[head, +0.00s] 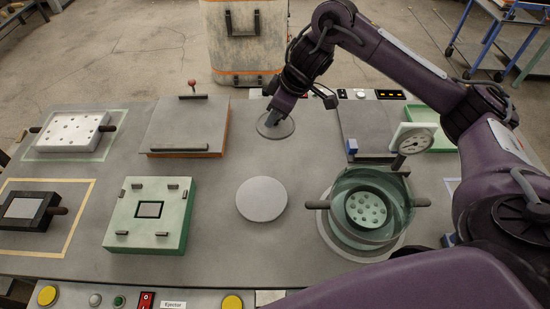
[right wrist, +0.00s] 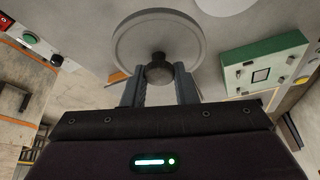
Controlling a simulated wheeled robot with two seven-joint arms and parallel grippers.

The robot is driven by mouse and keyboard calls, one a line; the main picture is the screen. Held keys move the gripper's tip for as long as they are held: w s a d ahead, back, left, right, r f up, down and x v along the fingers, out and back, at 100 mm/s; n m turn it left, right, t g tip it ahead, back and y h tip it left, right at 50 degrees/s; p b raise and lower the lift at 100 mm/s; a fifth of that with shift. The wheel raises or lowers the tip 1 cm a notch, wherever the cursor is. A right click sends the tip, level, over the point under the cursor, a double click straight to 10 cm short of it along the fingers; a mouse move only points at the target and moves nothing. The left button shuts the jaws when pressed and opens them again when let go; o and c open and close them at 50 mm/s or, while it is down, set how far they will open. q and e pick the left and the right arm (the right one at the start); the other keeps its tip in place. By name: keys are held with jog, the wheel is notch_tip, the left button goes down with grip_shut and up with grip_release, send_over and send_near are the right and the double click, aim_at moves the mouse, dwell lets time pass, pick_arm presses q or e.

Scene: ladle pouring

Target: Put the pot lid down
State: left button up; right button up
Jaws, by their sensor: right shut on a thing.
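The pot lid (head: 270,130) is a round grey disc with a dark knob, near the middle of the table's back edge in the head view. My right gripper (head: 274,121) is above it. In the right wrist view the lid (right wrist: 135,42) lies flat across the fingertips, and my right gripper (right wrist: 158,75) is shut on its knob. I cannot tell whether the lid touches the table. The green pot (head: 345,187) stands open at the right, with two side handles and a perforated disc inside. My left gripper is not in view.
A pale round plate (head: 261,199) lies mid-table. A green square mould (head: 175,218) and an orange-edged plate (head: 187,130) are to the left. A dial gauge (head: 415,142) rises at the pot's back. Buttons line the front edge. Bare table surrounds the pale plate.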

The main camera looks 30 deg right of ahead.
aim_at(294, 128)
notch_tip(294, 128, down, 15)
jog(key=shift+f, duration=0.1)
dwell(0.3)
jog(key=shift+f, duration=0.4)
jog(key=o, duration=1)
jog(key=shift+r, duration=0.1)
jog(key=shift+r, duration=0.4)
jog(key=b+v, duration=0.1)
jog(key=v, duration=1.1)
